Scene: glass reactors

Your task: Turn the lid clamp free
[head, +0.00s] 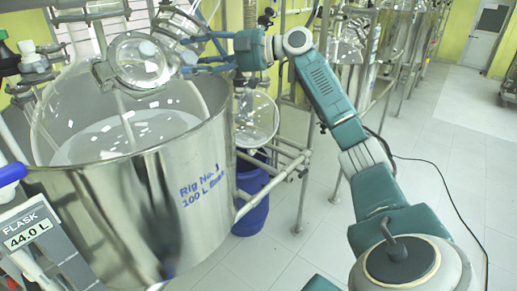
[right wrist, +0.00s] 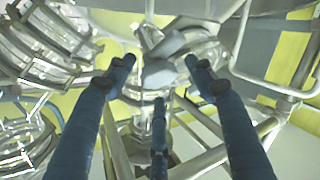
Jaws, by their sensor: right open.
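A round glass lid with a grey metal ring (head: 104,74) sits on the neck of the big glass vessel in the head view. My right gripper (head: 184,57) comes in from the right, with its blue fingers spread at the right side of this ring. In the right wrist view, the gripper (right wrist: 158,70) is open around a grey metal piece (right wrist: 168,58), which looks like the lid clamp. In the head view the clamp is mostly hidden by the fingers. My left gripper does not show.
The glass vessel sits in a steel pot (head: 105,205) marked "Rig No. 1". A steel pipe frame (head: 290,170) and a blue drum (head: 252,205) are on the right. Open floor (head: 455,165) lies farther right.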

